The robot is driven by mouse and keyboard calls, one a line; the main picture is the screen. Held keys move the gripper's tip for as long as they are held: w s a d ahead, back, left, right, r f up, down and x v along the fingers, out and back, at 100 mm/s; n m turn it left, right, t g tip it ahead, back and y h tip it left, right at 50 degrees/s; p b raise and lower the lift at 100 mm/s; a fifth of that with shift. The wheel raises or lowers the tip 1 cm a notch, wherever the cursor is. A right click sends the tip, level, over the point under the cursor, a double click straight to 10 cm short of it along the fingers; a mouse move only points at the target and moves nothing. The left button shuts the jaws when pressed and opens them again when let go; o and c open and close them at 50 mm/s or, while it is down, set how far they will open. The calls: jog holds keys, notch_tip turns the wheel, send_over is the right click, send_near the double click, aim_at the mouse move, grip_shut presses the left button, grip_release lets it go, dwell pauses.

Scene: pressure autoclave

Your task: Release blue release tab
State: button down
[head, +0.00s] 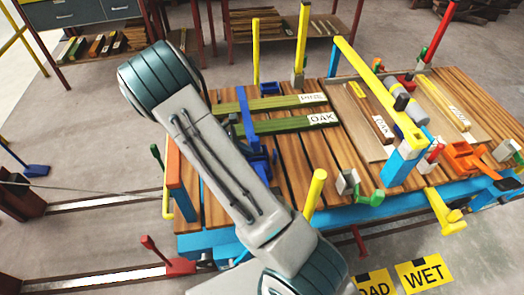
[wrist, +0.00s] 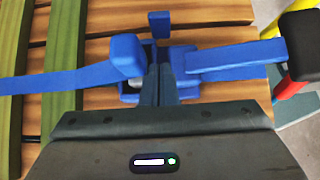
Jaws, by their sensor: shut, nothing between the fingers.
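A blue strap buckle (wrist: 180,60) lies on the wooden slats in the wrist view, with a blue strap (wrist: 50,82) running left from it. A small upright blue tab (wrist: 160,24) stands just beyond it; I cannot tell for certain whether this is the release tab. A blue block (wrist: 127,56) and a long blue bar (wrist: 237,58) flank the buckle. My gripper (wrist: 160,72) is shut and empty, its fingertips over the buckle; contact is unclear. In the head view the blue buckle (head: 262,165) shows beside my arm, which hides my gripper.
Green beams (head: 285,123), one labelled OAK, lie on the slatted cart (head: 300,165). A yellow post (head: 315,190) and an orange-topped post (head: 173,165) rise near its front edge. A black-ended piece (wrist: 300,40) is at the right in the wrist view.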

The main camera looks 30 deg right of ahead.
aim_at(273, 155)
jog(key=x, duration=0.3)
jog(key=shift+s+d+f, duration=0.1)
jog(key=shift+d, duration=0.2)
jog(key=shift+s+d+p, duration=0.2)
jog(key=shift+d+p, duration=0.05)
jog(key=shift+d, duration=0.3)
jog(key=shift+s+d+p, duration=0.15)
jog(key=shift+d+p, duration=0.05)
jog(key=shift+d, duration=0.4)
jog(key=shift+s+d, duration=0.1)
jog(key=shift+d, duration=0.45)
